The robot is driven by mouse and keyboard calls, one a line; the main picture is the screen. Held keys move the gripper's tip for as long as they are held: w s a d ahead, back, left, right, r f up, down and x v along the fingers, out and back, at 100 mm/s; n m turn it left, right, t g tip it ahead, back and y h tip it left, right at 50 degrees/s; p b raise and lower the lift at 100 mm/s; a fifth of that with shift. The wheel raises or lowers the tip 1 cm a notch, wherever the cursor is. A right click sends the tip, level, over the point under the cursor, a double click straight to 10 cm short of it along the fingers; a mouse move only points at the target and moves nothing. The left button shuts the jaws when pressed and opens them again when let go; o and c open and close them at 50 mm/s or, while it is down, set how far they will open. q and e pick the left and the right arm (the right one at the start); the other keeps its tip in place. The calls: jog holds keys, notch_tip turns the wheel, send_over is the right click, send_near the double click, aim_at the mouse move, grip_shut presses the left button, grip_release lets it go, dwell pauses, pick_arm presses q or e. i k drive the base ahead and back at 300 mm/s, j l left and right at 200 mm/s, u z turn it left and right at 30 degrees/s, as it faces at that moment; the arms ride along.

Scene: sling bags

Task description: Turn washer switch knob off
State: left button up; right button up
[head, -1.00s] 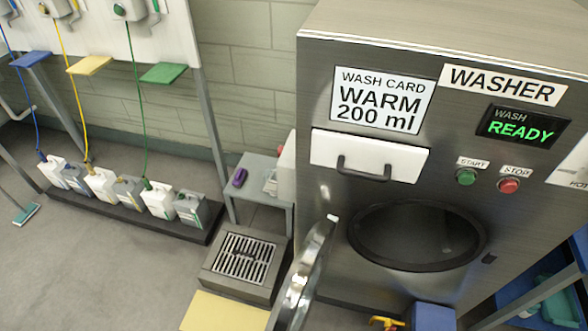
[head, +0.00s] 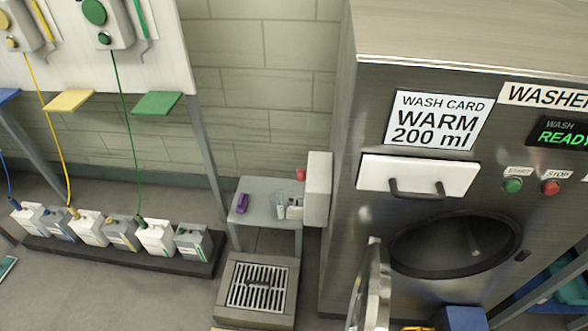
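The steel washer (head: 490,60) fills the right side of the head view. Its lit display (head: 560,132) shows green "READY" letters, cut by the right edge. A green start button (head: 512,185) and a red stop button (head: 550,187) sit below it. The round door (head: 372,290) stands open beside a dark, empty-looking drum opening (head: 470,245). A pale box (head: 318,190) stands at the washer's left side. A small red part (head: 300,174) shows on its left face; I cannot tell whether this is the switch knob or how it is set.
A small grey table (head: 262,218) holds a purple object (head: 242,203) and small items. A grated floor drain box (head: 258,288) lies before it. Several jugs stand on a dark floor tray (head: 130,256) at left.

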aim_at(300, 174)
jog(key=j+z, duration=0.3)
jog(key=j, duration=0.4)
jog(key=j+z, duration=0.3)
jog(key=j, duration=0.4)
jog(key=k, duration=0.05)
